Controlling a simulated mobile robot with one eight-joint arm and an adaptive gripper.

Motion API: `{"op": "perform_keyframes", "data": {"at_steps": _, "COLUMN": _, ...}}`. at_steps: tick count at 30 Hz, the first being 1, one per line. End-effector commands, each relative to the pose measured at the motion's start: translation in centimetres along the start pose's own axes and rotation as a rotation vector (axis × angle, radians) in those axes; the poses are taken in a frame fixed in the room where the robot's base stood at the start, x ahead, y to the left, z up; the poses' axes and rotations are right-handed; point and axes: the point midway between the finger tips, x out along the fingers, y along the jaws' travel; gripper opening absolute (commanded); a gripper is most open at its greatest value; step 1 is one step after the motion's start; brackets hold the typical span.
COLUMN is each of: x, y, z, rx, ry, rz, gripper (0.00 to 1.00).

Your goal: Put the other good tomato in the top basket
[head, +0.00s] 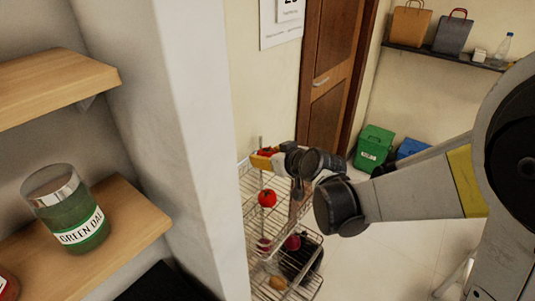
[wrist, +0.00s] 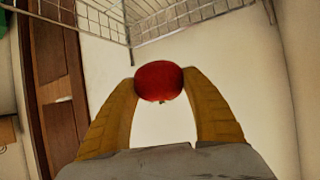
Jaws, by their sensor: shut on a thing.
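My gripper (head: 266,159) has yellow fingers and is shut on a red tomato (wrist: 158,80). In the wrist view the tomato sits between the two fingertips (wrist: 160,84); in the head view only its red top (head: 269,150) shows behind the fingers. My gripper is at the height of the upper part of the wire rack. Another red tomato (head: 267,198) with a green stem shows lower, at the top basket (head: 249,208) of the rack. The basket's wires also show at the top of the wrist view (wrist: 180,18).
Lower baskets hold dark red round vegetables (head: 292,242) and a brown one (head: 278,282). A white wall corner (head: 170,130) stands left of the rack. A brown door (head: 328,80) and green bin (head: 374,146) stand behind.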

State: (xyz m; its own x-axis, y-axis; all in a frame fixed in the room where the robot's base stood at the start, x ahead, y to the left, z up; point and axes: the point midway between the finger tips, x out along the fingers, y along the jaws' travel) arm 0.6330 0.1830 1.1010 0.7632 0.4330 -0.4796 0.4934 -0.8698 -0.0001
Motion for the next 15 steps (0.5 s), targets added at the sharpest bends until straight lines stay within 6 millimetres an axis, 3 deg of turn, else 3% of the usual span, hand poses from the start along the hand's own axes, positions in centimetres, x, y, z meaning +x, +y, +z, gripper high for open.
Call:
{"op": "perform_keyframes", "data": {"at_steps": 10, "x": 0.4, "y": 0.02, "z": 0.72, "rx": 0.0, "ry": 0.0, "rz": 0.0, "gripper": 0.22}}
{"op": "perform_keyframes", "data": {"at_steps": 11, "x": 0.4, "y": 0.02, "z": 0.71, "rx": 0.0, "ry": 0.0, "rz": 0.0, "gripper": 0.57}}
{"op": "perform_keyframes", "data": {"at_steps": 12, "x": 0.4, "y": 0.02, "z": 0.71, "rx": 0.0, "ry": 0.0, "rz": 0.0, "gripper": 0.69}}
{"op": "perform_keyframes", "data": {"at_steps": 13, "x": 0.39, "y": 0.02, "z": 0.71, "rx": 0.0, "ry": 0.0, "rz": 0.0, "gripper": 0.79}}
{"op": "perform_keyframes", "data": {"at_steps": 15, "x": 0.39, "y": 0.02, "z": 0.72, "rx": 0.0, "ry": 0.0, "rz": 0.0, "gripper": 0.8}}
